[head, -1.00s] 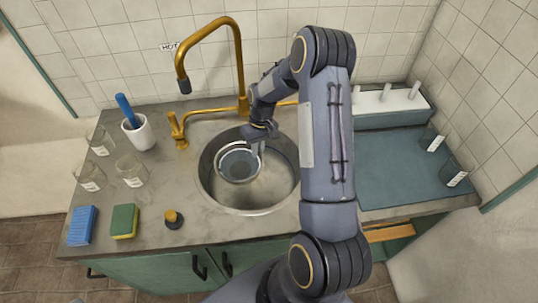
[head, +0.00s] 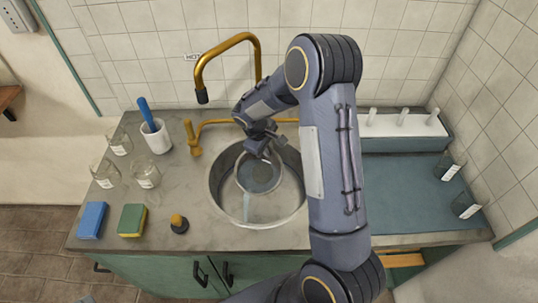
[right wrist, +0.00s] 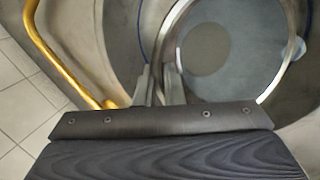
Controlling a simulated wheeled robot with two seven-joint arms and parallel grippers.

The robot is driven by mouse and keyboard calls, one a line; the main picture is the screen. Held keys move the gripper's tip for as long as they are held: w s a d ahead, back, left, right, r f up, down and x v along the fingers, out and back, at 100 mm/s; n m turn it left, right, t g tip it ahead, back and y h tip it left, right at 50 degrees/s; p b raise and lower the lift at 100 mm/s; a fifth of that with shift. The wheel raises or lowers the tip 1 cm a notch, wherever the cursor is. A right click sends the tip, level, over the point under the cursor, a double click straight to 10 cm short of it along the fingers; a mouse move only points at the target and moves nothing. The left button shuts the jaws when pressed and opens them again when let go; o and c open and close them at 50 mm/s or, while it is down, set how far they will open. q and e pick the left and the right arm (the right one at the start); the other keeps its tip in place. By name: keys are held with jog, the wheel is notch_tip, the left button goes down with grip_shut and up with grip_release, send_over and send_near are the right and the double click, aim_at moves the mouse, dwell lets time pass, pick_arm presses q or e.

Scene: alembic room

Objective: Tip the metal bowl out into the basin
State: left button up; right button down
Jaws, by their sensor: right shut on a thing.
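The metal bowl (head: 259,176) is over the round steel basin (head: 215,190) in the head view. It is tilted toward the front, and a thin pale stream of liquid (head: 247,207) runs from its front left edge down into the basin. My right gripper (head: 262,150) is shut on the back rim of the bowl. In the right wrist view the fingers (right wrist: 160,85) pinch the rim of the bowl (right wrist: 225,60), and bluish liquid shows inside. My left gripper is not in view.
A brass faucet (head: 226,43) arches behind the basin, with its handle (head: 192,138) at the left. Glass beakers (head: 146,173), a white cup with a blue tool (head: 156,136), a sponge (head: 132,219) and a stopper (head: 179,223) stand left. A blue mat (head: 400,190) lies right.

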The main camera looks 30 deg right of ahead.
jog(key=s+a+t+h+b, duration=0.2)
jog(key=a+h+b, duration=0.1)
jog(key=b, duration=0.5)
jog(key=s+a+r+t+h+b, duration=0.1)
jog(key=s+a+t+h+b, duration=0.1)
jog(key=a+h+b, duration=0.2)
jog(key=s+a+m+t+h+b, duration=0.1)
jog(key=a+h+b, duration=0.3)
jog(key=b, duration=0.8)
jog(key=shift+s+r+t+h+b, duration=0.2)
jog(key=shift+t+h, duration=0.2)
jog(key=shift+h, duration=0.2)
jog(key=shift+s+r+t+h+b, duration=0.2)
jog(key=shift+t+h, duration=0.2)
jog(key=shift+h, duration=0.2)
jog(key=shift+s+a+r+t+h+b, duration=0.25)
jog(key=shift+s+a+h+b, duration=0.25)
jog(key=shift+a+h+b, duration=0.25)
jog(key=shift+f, duration=0.1)
